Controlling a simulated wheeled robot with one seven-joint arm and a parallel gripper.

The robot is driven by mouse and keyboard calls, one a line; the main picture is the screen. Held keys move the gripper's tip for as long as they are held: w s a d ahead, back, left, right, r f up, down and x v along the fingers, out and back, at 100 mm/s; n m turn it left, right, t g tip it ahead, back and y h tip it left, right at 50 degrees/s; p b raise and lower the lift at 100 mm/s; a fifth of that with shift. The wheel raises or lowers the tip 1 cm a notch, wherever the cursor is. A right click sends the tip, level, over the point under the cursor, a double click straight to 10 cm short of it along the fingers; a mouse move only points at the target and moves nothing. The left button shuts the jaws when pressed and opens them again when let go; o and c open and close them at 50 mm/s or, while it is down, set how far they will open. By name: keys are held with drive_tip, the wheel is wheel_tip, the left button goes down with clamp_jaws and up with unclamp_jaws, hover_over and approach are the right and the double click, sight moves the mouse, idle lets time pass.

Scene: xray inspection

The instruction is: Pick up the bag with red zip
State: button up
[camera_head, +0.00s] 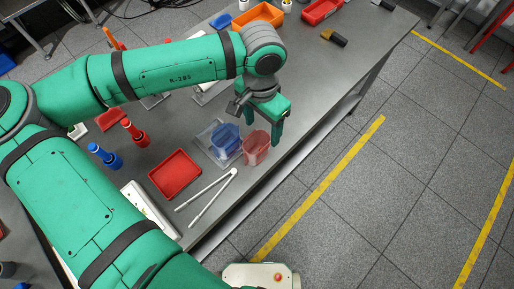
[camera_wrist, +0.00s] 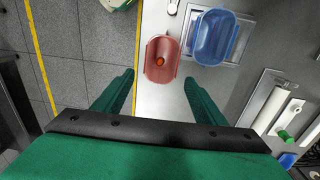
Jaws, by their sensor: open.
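A see-through red bag-like pouch (camera_head: 256,148) stands near the table's front edge, with a small orange item inside it in the wrist view (camera_wrist: 160,47). I take it for the bag with red zip, though no zip can be made out. A similar blue pouch (camera_head: 226,139) stands beside it on a clear tray; it also shows in the wrist view (camera_wrist: 212,38). My gripper (camera_head: 263,124) is open and empty above the table edge near the red pouch. In the wrist view its fingertips (camera_wrist: 158,82) are spread, with the red pouch ahead of the gap.
The metal table (camera_head: 300,80) has a red tray (camera_head: 175,174), white tongs (camera_head: 207,196), and red (camera_head: 134,134) and blue (camera_head: 106,157) bottles left of the pouches. An orange bin (camera_head: 259,15) stands at the back. Open floor lies to the right.

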sight(262, 138)
drive_tip(key=shift+s+f, duration=0.15)
drive_tip(key=shift+f, duration=2.45)
drive_tip(key=c, duration=1.4)
